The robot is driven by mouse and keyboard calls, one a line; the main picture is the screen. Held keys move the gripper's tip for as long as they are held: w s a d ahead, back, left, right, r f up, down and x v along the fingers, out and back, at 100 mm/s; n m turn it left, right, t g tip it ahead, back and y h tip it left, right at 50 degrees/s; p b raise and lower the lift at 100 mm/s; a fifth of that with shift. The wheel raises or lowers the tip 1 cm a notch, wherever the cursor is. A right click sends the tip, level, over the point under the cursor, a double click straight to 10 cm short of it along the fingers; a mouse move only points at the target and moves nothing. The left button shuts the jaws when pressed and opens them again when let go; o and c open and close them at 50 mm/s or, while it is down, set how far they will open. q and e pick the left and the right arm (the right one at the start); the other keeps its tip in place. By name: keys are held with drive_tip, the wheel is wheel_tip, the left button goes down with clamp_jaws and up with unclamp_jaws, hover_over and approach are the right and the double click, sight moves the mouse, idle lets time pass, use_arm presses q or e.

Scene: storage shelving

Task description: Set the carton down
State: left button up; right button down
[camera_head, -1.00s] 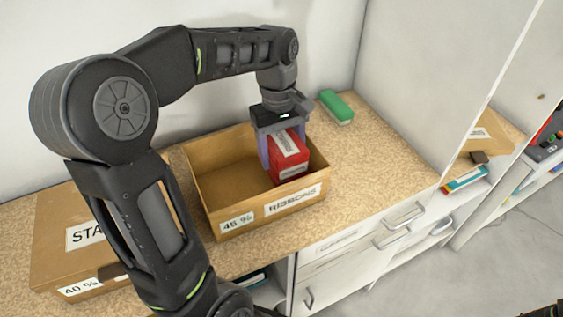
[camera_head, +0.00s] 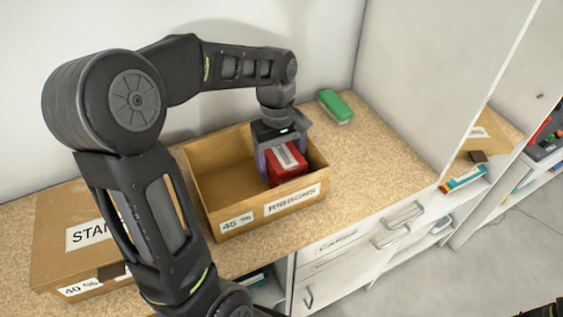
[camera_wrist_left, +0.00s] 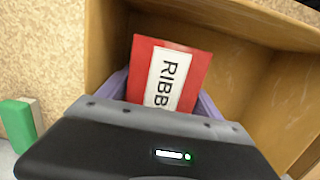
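The red carton (camera_head: 288,166) with a white label sits inside the open cardboard box marked RIBBONS (camera_head: 245,216), at its right end. My left gripper (camera_head: 283,158) points down into the box with its purple fingers on either side of the carton and is shut on it. In the left wrist view the carton (camera_wrist_left: 196,75) shows its label, partly reading RIBB, between the fingers. Its lower part is hidden by the box wall and the gripper, so I cannot tell whether it touches the box floor. My right gripper is not in view.
A closed carton marked STA (camera_head: 62,215) stands left of the box, partly behind my left arm. A green-and-white block (camera_head: 336,106) lies at the back right of the speckled counter (camera_head: 375,165). The counter right of the box is clear. A white wall (camera_head: 270,60) stands behind.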

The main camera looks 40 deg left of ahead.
use_arm(q)
drive_tip(key=shift+r, duration=0.15)
drive_tip(key=r, duration=0.6)
drive_tip(key=a+r, duration=0.1)
drive_tip(key=r, duration=0.2)
drive_tip(key=shift+w+r, duration=0.25)
drive_tip(key=shift+w, duration=0.1)
drive_tip(key=shift+r+p, duration=0.8)
drive_tip(key=shift+p, duration=0.25)
drive_tip(key=shift+a+r+p, duration=0.15)
drive_tip(key=shift+r+p, duration=0.35)
drive_tip(key=shift+f, duration=0.1)
